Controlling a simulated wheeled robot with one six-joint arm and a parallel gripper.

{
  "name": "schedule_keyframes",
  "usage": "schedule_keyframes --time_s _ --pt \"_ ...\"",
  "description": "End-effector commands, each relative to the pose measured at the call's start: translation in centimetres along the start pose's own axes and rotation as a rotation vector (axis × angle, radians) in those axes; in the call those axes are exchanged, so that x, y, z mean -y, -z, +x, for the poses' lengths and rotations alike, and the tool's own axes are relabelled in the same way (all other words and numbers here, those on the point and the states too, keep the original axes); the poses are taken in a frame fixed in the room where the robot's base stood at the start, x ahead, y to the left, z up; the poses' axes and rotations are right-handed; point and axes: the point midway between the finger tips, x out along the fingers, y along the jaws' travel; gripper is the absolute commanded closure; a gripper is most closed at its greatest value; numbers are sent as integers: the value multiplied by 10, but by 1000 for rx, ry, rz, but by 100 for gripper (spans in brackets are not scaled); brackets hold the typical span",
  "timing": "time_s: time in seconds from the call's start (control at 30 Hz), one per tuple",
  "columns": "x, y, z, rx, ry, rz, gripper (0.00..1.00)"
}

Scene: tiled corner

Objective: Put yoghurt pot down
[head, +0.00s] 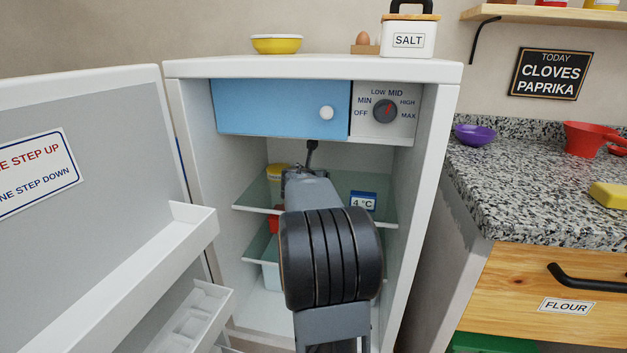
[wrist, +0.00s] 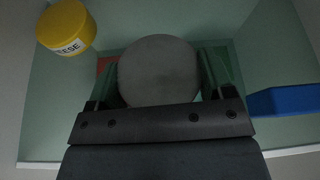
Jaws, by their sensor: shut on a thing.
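The yoghurt pot (wrist: 158,70) shows in the wrist view as a round grey top between the two fingers of my gripper (wrist: 160,85). My gripper is shut on it. In the head view my arm reaches into the open fridge (head: 312,70), with my gripper (head: 305,172) over the upper glass shelf (head: 245,196); the pot is hidden there behind my arm. The shelf also shows under the pot in the wrist view (wrist: 50,125). I cannot tell whether the pot touches the shelf or hangs above it.
A yellow cheese tub (wrist: 66,27) stands left of the pot. A blue-edged 4 °C display (head: 362,201) stands to the right. A red item (head: 273,220) is below the shelf. The blue compartment (head: 270,107) lies above; the open door (head: 90,190) is at left.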

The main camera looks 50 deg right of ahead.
Motion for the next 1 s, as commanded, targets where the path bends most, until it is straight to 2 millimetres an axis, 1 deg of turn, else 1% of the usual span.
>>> schedule_keyframes --time_s 0.17,0.2,0.4,0.47,0.67,0.77,0.87,0.97,1.0 --pt "0 4 2 0 0 0 52" --pt "0 5 2 0 0 0 24" --pt "0 4 1 0 0 0 5" --pt "0 4 1 0 0 0 0" --pt "0 3 1 0 0 0 0" --pt "0 -1 -1 0 0 0 0" --pt "0 -3 -12 1 -1 0 0" --pt "0 -4 -31 2 -2 -1 0" --pt "-1 0 -39 1 -3 -1 0"
